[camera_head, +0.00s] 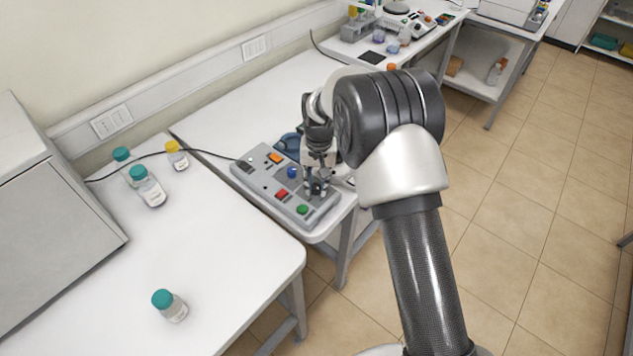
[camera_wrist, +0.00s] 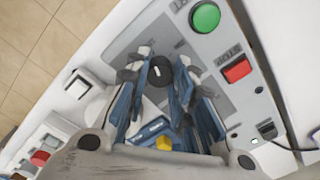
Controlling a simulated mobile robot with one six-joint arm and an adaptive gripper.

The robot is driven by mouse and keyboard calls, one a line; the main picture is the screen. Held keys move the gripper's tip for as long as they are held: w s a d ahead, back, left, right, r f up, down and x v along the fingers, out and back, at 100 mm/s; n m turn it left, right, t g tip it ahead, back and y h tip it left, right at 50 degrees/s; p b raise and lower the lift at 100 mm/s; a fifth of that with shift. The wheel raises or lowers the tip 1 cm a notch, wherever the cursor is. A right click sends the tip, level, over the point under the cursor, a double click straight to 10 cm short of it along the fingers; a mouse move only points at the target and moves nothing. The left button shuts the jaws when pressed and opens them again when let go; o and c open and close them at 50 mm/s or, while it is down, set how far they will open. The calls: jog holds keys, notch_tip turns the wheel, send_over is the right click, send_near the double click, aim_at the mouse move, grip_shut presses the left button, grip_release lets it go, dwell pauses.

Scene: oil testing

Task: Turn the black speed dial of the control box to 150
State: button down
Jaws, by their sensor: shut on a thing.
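The grey control box (camera_head: 255,180) lies on the white bench, with orange, blue, red and green buttons on top. In the wrist view its panel (camera_wrist: 215,48) shows the green button (camera_wrist: 205,17) and the red button (camera_wrist: 237,69). The black speed dial (camera_wrist: 160,70) has a white mark and sits between my fingertips. My gripper (camera_wrist: 160,75) points down at the box and its fingers are closed on the dial from both sides. In the head view my gripper (camera_head: 317,186) is at the box's right end; the dial is mostly hidden there. The scale numbers are not readable.
Teal-capped bottles (camera_head: 148,188) and a yellow-capped bottle (camera_head: 177,155) stand on the bench left of the box. Another teal-capped bottle (camera_head: 170,305) stands near the front. A black cable (camera_head: 205,152) runs to the box. The bench (camera_head: 225,110) behind the box is clear.

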aim_at(318, 186)
jog(key=c, duration=1.3)
grip_release()
jog(key=shift+c, duration=0.2)
jog(key=shift+r, duration=0.1)
notch_tip(318, 186, up, 12)
jog(key=shift+d, duration=0.2)
